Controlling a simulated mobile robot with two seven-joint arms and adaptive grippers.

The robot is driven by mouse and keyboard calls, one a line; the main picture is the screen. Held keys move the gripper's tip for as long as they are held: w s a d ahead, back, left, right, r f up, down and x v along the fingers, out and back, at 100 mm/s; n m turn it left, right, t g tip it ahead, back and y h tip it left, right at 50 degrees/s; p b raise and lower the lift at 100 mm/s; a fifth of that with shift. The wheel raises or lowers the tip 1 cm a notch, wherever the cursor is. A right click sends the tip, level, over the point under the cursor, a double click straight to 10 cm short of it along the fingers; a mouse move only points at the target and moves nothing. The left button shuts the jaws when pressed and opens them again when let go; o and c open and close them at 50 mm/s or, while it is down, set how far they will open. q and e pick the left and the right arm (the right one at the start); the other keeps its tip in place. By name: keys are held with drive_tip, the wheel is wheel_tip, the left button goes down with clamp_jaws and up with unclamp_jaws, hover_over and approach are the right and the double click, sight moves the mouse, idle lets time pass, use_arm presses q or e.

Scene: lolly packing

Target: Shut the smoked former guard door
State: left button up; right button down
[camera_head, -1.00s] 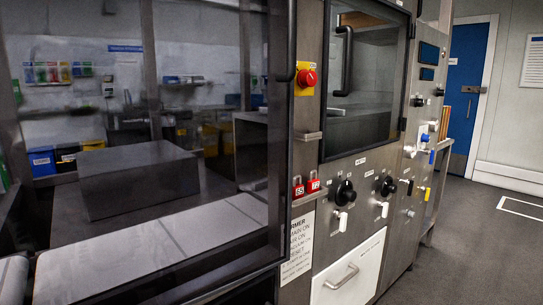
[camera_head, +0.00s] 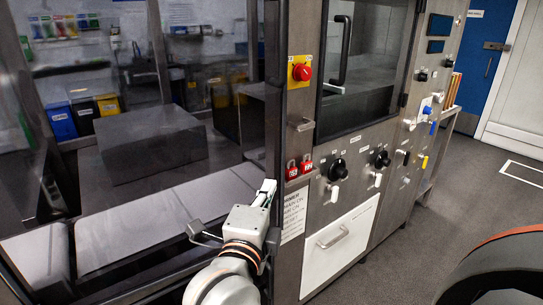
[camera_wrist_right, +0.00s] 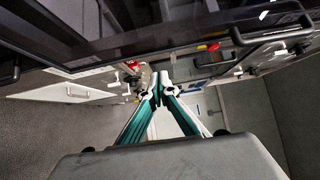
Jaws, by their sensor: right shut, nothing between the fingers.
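A large smoked door (camera_head: 130,95) in a dark frame fills the left of the head view. My right gripper (camera_head: 266,190) is shut and empty, low in front of the door's right edge. I cannot tell whether it touches the frame. In the right wrist view the fingertips (camera_wrist_right: 158,80) meet, with a dark frame (camera_wrist_right: 150,42) beyond them. A smaller smoked window (camera_head: 365,60) with a black handle is on the cabinet to the right. My left gripper is out of view.
A red stop button (camera_head: 301,72), red padlocks (camera_head: 299,167) and black knobs (camera_head: 338,169) project from the steel front. Grey floor (camera_head: 470,185) is open at the right, before a blue door (camera_head: 486,60).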

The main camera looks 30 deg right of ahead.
approach(273, 153)
drive_tip(key=d, duration=0.4)
drive_tip(key=w, duration=0.3)
drive_tip(key=shift+r, duration=0.1)
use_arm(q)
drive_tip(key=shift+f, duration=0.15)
use_arm(e)
drive_tip(key=shift+w, duration=0.55)
